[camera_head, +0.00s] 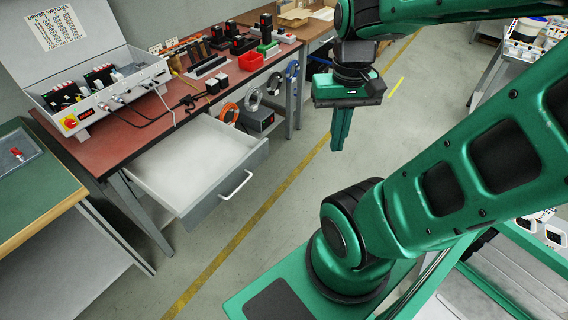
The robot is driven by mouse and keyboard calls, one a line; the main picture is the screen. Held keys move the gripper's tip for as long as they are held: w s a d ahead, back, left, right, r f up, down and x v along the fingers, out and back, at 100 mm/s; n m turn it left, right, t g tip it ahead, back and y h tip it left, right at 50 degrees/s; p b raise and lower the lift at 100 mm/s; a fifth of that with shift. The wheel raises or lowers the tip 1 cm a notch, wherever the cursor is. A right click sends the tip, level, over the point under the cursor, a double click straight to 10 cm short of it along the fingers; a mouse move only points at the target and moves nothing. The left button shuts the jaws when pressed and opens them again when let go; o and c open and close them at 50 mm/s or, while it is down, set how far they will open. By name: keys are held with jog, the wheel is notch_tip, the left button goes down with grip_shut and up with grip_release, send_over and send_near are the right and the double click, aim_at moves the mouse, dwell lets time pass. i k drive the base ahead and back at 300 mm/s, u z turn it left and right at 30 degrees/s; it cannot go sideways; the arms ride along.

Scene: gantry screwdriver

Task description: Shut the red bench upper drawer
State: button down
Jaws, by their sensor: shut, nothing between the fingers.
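The red bench (150,148) stands at the upper left, with a red-brown top on grey legs. Its upper drawer (222,197) is pulled well out toward the aisle, and its white inside looks empty. A pale bar handle (236,185) is on the drawer's grey front. My gripper (338,148) hangs pointing down over the aisle, right of the drawer and apart from it. Its green fingers are shut together with nothing between them.
On the bench are a driver switch case (95,110), cables, a red bin (251,61) and black blocks. Coiled hoses and a grey box (258,120) are beneath. A green-topped bench (40,190) stands left. Grey floor with a yellow line (250,222) lies clear before the drawer.

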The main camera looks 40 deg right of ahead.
aim_at(194, 169)
jog(key=k, duration=0.8)
jog(key=u, duration=1.3)
jog(key=i, duration=1.45)
jog(key=z, duration=1.3)
jog(key=i, duration=0.5)
jog(key=u, duration=0.05)
